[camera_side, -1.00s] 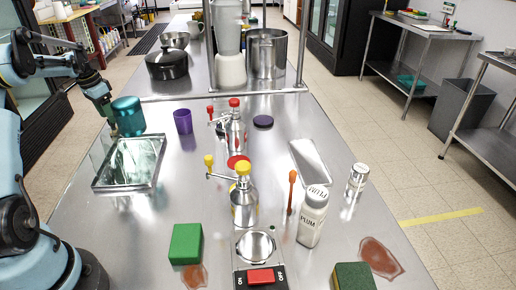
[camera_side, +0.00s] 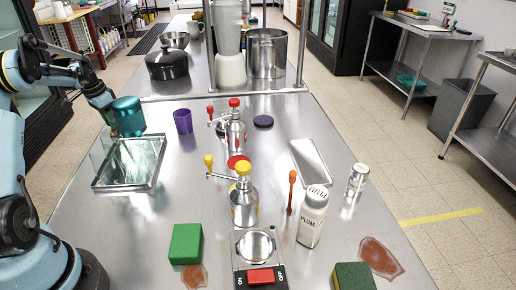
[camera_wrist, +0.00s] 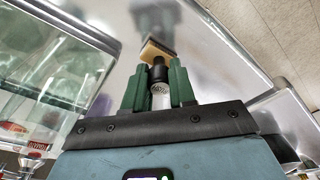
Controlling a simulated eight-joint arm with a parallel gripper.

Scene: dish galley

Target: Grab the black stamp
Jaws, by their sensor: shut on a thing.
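In the wrist view my gripper (camera_wrist: 158,77) has its two green fingers closed around the black stamp (camera_wrist: 158,69). The stamp's dark handle is between the fingertips, and a tan block with a dark edge shows beyond them. A pale, clear cylindrical part also shows between the fingers. The stamp is too small or hidden to make out there.
The shiny glass tray (camera_side: 155,184) lies in front of the gripper. A purple cup (camera_side: 183,122) and a pump bottle (camera_side: 236,138) stand to the right. A black pot (camera_side: 167,66) is behind. A green block (camera_side: 186,243) lies near the front.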

